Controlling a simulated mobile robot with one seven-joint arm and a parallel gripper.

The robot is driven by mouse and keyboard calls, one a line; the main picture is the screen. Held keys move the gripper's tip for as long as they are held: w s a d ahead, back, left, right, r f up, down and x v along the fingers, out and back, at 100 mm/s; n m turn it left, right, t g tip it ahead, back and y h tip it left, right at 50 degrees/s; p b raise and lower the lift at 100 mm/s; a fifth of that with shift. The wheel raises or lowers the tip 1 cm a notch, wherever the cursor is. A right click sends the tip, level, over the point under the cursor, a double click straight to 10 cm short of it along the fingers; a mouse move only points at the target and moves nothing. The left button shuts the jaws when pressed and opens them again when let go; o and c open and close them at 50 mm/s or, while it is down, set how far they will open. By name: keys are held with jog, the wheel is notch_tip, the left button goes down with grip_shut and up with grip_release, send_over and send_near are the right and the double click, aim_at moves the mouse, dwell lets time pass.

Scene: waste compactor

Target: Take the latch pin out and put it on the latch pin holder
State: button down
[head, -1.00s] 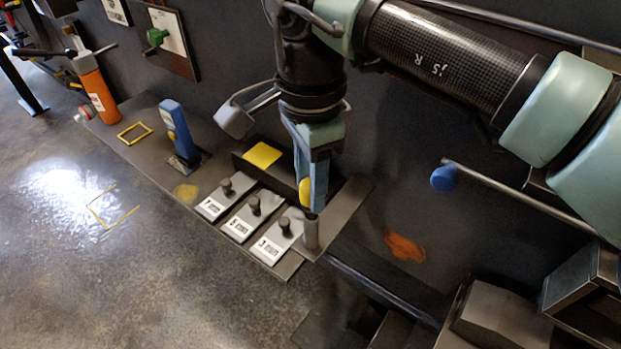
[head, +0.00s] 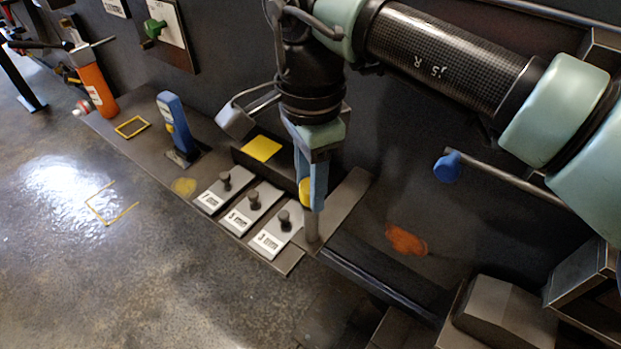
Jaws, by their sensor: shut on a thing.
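My gripper (head: 312,198) points down with its blue fingers shut at the right end of the dark ledge. A yellow piece (head: 305,190), which looks like part of the latch pin, shows at the left side of the fingers. A grey upright cylinder (head: 312,228) stands directly below the fingertips, in line with them. I cannot tell whether it is the pin's shaft or a socket around it. The fingers hide most of what they hold. I cannot identify the latch pin holder for certain.
Several white label plates with black knobs (head: 271,236) lie left of my gripper. Behind them is a dark block with a yellow patch (head: 262,149). A blue upright handle (head: 173,122) stands farther left. A blue-ended bar (head: 447,166) juts out at the right.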

jog(key=shift+f, duration=0.1)
jog(key=shift+c, duration=2.2)
grip_release()
jog(key=shift+c, duration=0.4)
jog(key=shift+r+p, duration=2.55)
jog(key=shift+r, duration=1)
